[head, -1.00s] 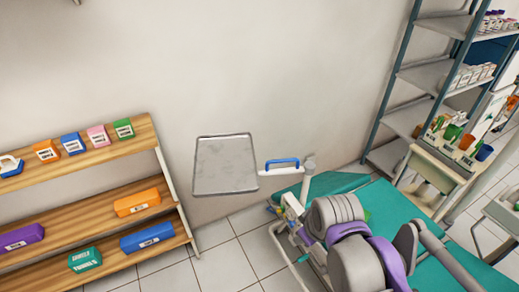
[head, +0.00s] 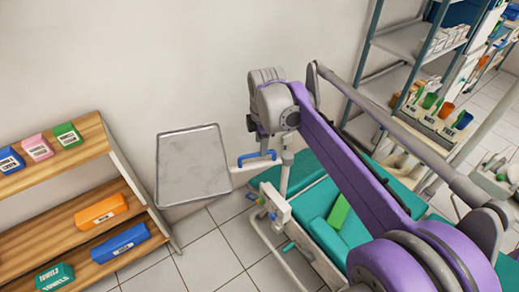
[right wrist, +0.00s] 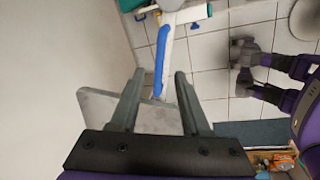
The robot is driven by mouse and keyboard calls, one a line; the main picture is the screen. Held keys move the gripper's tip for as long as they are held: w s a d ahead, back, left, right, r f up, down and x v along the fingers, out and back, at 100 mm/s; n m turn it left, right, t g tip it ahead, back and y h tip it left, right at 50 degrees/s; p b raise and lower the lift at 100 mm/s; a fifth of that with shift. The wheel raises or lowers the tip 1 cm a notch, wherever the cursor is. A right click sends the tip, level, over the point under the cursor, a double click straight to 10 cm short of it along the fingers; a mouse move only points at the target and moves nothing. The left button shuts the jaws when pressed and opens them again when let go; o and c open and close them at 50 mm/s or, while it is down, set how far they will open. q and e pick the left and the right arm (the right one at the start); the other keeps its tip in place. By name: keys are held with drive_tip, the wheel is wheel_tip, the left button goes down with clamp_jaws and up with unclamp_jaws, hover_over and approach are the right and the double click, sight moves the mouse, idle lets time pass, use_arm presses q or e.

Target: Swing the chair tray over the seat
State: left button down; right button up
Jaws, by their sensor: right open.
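The chair tray (head: 194,165) is a grey metal plate on the left of the dental chair (head: 310,205), out to the side of the green seat. A white arm with a blue handle (head: 257,157) joins it to the post at the chair. My right gripper (head: 258,128) is just above the handle, its fingers mostly hidden by my wrist. In the right wrist view my right gripper (right wrist: 160,82) is open. The blue handle (right wrist: 160,62) shows between its fingers, not gripped, with the tray (right wrist: 95,110) behind. My left gripper is not clearly seen.
A wooden shelf (head: 75,217) with coloured boxes stands left of the tray. A metal rack (head: 405,40) stands behind the chair. A green item (head: 338,212) lies on the seat. Tiled floor is free between shelf and chair.

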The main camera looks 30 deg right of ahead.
drive_tip(key=shift+w+d+f, duration=0.1)
drive_tip(key=shift+w+f, duration=0.1)
drive_tip(key=shift+f, duration=0.8)
drive_tip(key=shift+w+f, duration=0.2)
drive_tip(key=shift+f, duration=0.75)
clamp_jaws()
